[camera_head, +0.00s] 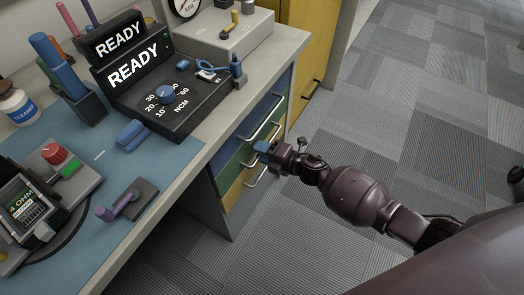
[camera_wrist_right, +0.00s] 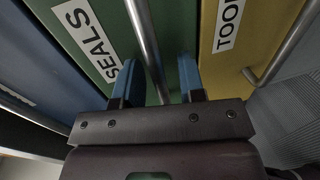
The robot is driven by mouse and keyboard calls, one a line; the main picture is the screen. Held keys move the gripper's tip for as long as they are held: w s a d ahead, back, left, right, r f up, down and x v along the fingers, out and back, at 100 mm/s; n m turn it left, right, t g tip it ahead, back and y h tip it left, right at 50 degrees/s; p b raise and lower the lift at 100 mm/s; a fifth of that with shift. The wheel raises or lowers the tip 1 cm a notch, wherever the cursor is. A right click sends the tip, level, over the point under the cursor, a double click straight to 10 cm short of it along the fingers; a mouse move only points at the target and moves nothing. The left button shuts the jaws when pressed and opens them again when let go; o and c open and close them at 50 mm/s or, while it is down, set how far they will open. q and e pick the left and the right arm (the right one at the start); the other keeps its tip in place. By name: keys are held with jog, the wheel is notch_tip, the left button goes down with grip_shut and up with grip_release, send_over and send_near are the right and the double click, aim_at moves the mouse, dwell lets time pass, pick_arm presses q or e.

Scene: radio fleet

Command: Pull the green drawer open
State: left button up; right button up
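The green drawer (camera_head: 229,174) sits in the cabinet under the bench, between a blue drawer above and a yellow drawer below. It looks shut in the head view. In the right wrist view its green front (camera_wrist_right: 103,35) carries a "SEALS" label. Its metal bar handle (camera_wrist_right: 147,45) runs between the two blue fingertips of my right gripper (camera_wrist_right: 158,80). The fingers are apart, with a gap on each side of the bar. In the head view my right gripper (camera_head: 264,148) is at the drawer front and partly hides the handle. My left gripper is not in view.
The blue drawer (camera_wrist_right: 40,65) and yellow drawer (camera_wrist_right: 245,45) flank the green one, each with its own bar handle. The bench top (camera_head: 185,180) holds a black "READY" unit (camera_head: 190,103) and several tools. Carpeted floor (camera_head: 350,130) in front of the drawers is clear.

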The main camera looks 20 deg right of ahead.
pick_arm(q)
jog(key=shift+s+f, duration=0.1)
pick_arm(e)
grip_shut()
pick_arm(q)
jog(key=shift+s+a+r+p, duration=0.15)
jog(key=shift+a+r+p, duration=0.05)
jog(key=shift+p, duration=0.8)
pick_arm(e)
jog(key=f+v, duration=0.3)
jog(key=v, duration=1.3)
jog(key=s+d+f+v, duration=0.1)
jog(key=f+v, duration=0.2)
jog(key=v, duration=1.3)
jog(key=shift+f, duration=0.45)
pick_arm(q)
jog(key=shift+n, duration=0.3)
pick_arm(e)
jog(key=shift+a, duration=0.1)
jog(key=shift+c, duration=0.5)
grip_release()
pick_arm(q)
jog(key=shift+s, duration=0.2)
pick_arm(e)
jog(key=shift+o, duration=0.5)
